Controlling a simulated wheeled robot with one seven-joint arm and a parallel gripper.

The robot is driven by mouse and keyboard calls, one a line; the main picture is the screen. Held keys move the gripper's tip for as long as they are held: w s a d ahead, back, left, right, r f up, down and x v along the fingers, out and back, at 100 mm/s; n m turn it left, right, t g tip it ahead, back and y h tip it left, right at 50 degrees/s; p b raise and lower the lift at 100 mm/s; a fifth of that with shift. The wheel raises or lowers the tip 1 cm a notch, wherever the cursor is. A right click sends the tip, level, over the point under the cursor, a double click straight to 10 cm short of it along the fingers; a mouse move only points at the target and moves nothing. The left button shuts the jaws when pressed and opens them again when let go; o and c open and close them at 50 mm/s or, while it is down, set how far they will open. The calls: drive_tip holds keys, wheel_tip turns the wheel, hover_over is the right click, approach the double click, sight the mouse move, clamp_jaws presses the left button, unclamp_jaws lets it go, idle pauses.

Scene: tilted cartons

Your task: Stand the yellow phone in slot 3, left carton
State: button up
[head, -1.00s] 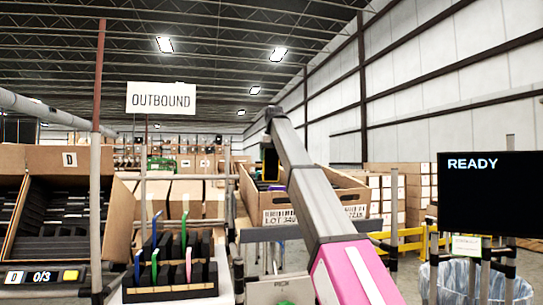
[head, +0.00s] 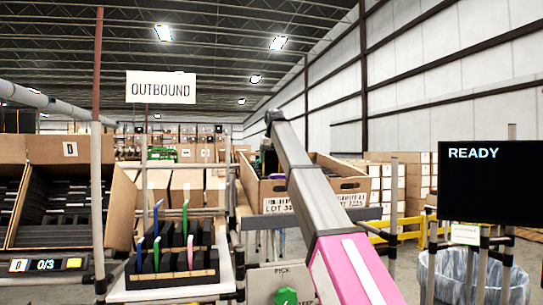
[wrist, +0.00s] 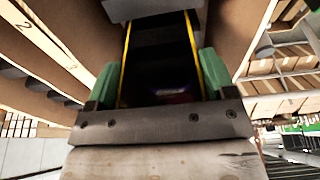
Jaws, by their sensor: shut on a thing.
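The yellow phone (wrist: 125,62) is in my gripper (wrist: 158,85). In the wrist view its dark broad side faces me, with bright yellow edges at left and right. The two green fingers are shut on it from either side. A carton wall with numbered slots (wrist: 48,45) runs along the left of that view; I read a 2 and what looks like a 3. In the head view the left carton (head: 125,200) is tilted, marked D, with black foam slots. My arm hides most of the gripper there, over the middle carton (head: 262,192).
A tray (head: 172,289) at lower left holds upright blue, green and pink pieces in black foam. A READY screen (head: 490,180) and a lined bin (head: 470,275) stand at the right. A red-brown post (head: 97,70) rises beside the left carton.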

sight(271, 170)
drive_tip(key=shift+s+x, duration=0.15)
drive_tip(key=shift+x, duration=1.25)
drive_tip(key=shift+s+x, duration=0.15)
drive_tip(key=shift+x, duration=1.2)
drive_tip(key=shift+s+d+f, duration=0.15)
drive_tip(key=shift+d+f, duration=0.05)
drive_tip(key=shift+f, duration=0.75)
drive_tip(key=shift+s+f, duration=0.2)
drive_tip(key=shift+f, duration=0.05)
drive_tip(key=o, duration=0.7)
drive_tip(key=shift+s+f, duration=0.1)
drive_tip(key=shift+o, duration=0.6)
drive_tip(key=v, duration=0.8)
drive_tip(key=w+v, duration=0.1)
drive_tip(key=v, duration=0.3)
drive_tip(key=shift+s+a+r, duration=0.1)
drive_tip(key=shift+a+r, duration=0.05)
drive_tip(key=shift+r, duration=0.35)
drive_tip(key=shift+r, duration=0.15)
